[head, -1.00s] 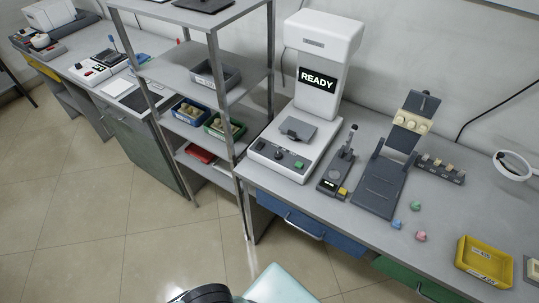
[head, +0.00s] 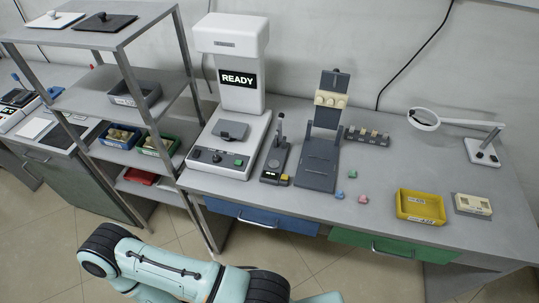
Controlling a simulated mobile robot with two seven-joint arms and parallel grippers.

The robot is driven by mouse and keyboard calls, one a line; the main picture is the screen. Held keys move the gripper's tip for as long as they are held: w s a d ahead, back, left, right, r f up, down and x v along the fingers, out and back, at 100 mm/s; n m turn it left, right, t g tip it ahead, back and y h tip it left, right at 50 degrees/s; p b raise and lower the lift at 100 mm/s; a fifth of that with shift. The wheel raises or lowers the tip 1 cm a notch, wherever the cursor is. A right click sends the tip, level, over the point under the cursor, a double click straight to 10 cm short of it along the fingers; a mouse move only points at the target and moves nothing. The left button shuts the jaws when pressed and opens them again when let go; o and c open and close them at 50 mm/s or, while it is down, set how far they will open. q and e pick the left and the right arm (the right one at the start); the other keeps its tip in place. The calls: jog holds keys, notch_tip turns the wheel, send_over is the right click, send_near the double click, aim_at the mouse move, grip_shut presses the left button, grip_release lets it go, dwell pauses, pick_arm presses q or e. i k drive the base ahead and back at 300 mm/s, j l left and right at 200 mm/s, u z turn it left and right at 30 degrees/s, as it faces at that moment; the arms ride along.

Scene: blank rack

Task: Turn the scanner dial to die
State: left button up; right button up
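The scanner (head: 238,88) is a tall white machine on the bench, with a dark screen (head: 238,79) reading READY. Its base has a grey plate and a front panel with a dark dial (head: 217,157) and a green button (head: 239,162). The dial's labels and pointer are too small to read. An arm of mine crosses the bottom of the head view, in front of the bench and below the scanner. Neither gripper shows in the view.
A metal shelf rack (head: 125,88) with bins stands left of the scanner. Right of it are a small lever device (head: 276,165), a dark stand (head: 318,160), a yellow tray (head: 422,206) and a magnifier lamp (head: 482,150). Blue (head: 262,215) and green (head: 375,241) drawers are below.

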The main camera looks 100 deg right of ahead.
aim_at(217, 158)
jog(key=z, duration=2.95)
jog(key=i+j, duration=0.1)
jog(key=j, duration=0.1)
